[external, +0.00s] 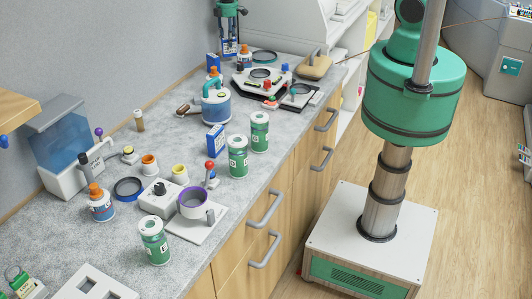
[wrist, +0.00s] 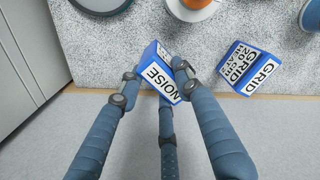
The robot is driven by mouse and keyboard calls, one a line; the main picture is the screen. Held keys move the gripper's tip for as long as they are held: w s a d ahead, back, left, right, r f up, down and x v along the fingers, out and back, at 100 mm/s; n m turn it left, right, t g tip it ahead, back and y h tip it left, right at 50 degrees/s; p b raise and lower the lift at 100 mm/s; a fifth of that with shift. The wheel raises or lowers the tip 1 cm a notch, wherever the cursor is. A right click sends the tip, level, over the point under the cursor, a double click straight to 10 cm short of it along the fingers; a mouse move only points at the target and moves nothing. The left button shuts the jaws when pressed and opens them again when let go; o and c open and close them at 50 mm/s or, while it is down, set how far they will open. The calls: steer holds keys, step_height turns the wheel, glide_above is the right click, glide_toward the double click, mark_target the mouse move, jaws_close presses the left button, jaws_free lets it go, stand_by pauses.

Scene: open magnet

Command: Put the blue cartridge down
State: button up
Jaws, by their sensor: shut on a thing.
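A second blue cartridge (wrist: 243,67), labelled GRID, lies apart to the right on the counter. The external view shows blue boxes near the wall (external: 212,65) and mid-counter (external: 214,138); I cannot match them surely.
A dark round piece (wrist: 102,3) and a white cup with orange inside (wrist: 196,6) stand beyond the held cartridge. Bare speckled counter (wrist: 75,45) lies to its left.

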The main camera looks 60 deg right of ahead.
steer(key=shift+f, duration=1.35)
steer(key=shift+f, duration=0.1)
steer(key=o, duration=1.2)
steer(key=shift+r+b, duration=0.85)
steer(key=shift+r, duration=5.25)
